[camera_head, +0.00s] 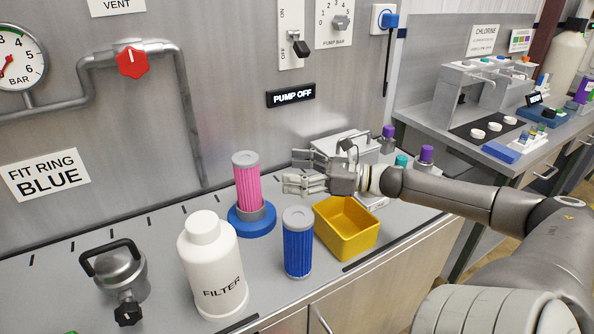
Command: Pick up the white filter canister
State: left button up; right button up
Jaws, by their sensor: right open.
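The white filter canister (212,266) stands upright on the counter left of centre, with a white cap and the word FILTER on its side. My right gripper (287,172) is open and empty. Its fingers point left, above the counter, to the right of and behind the canister, apart from it. My left gripper is not in view.
A pink filter (248,186) stands in a blue ring base (251,223) behind the canister. A blue filter (297,247) and a yellow bin (347,229) stand to its right. A metal housing with a black handle (118,270) is to its left. The panel wall closes the back.

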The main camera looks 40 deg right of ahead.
aim_at(208, 250)
jog(key=k+l, duration=0.1)
jog(key=k, duration=0.4)
jog(key=k+l, duration=0.15)
jog(key=k, duration=0.35)
